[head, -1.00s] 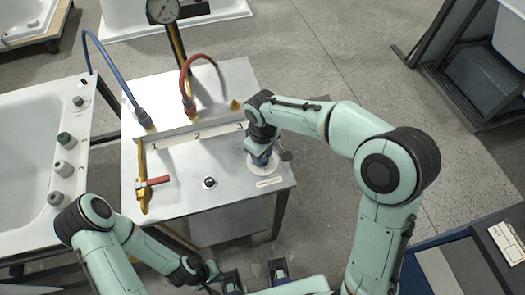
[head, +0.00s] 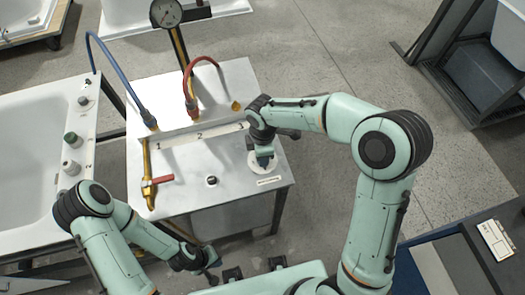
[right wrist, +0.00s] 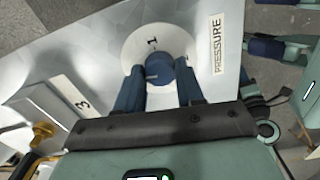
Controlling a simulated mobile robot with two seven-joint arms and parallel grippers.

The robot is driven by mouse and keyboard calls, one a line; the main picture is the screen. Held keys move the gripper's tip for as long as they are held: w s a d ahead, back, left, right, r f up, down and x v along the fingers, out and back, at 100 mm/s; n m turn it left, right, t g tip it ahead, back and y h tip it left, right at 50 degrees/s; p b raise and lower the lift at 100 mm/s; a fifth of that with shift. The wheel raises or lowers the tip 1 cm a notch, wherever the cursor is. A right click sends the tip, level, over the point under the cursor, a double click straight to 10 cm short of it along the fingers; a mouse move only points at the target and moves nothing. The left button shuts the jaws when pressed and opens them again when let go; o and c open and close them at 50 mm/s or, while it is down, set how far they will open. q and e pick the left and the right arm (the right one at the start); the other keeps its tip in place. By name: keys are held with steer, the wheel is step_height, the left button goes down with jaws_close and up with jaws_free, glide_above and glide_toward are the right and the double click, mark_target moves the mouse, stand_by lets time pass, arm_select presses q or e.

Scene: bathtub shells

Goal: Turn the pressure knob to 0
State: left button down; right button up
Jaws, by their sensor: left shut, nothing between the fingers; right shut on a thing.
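The pressure knob (right wrist: 159,70) is a round blue knob with a pale pointer mark, on a white dial disc (right wrist: 130,50). A "1" shows on the disc just beyond the knob, and a "PRESSURE" label (right wrist: 218,45) lies to its right. My right gripper (right wrist: 159,88) has its two blue fingers on either side of the knob, shut on it. In the head view the dial disc (head: 254,165) is partly covered by my right gripper (head: 264,160). My left gripper (head: 209,274) is shut and empty, low in the head view, in front of the bench and away from the knob.
The metal bench (head: 190,185) carries a red-handled valve (head: 160,181), a small black button (head: 212,180), and blue (head: 100,70) and red (head: 190,75) hoses. A gauge (head: 166,13) stands behind. A white bathtub (head: 30,150) adjoins at left. Floor right of the bench is clear.

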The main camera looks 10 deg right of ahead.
arm_select(q)
steer(key=shift+w+r, duration=0.25)
steer(key=shift+r, duration=0.1)
arm_select(e)
steer(key=shift+r+n, duration=0.1)
steer(key=shift+n, duration=0.4)
steer(key=o, duration=1)
steer(key=shift+o, duration=0.2)
arm_select(q)
steer(key=shift+w+r+p, duration=0.8)
steer(key=shift+r+p, duration=0.1)
steer(key=shift+r, duration=0.1)
arm_select(e)
step_height(320, 180, up, 13)
steer(key=shift+r, duration=0.15)
arm_select(q)
steer(key=shift+s, duration=0.1)
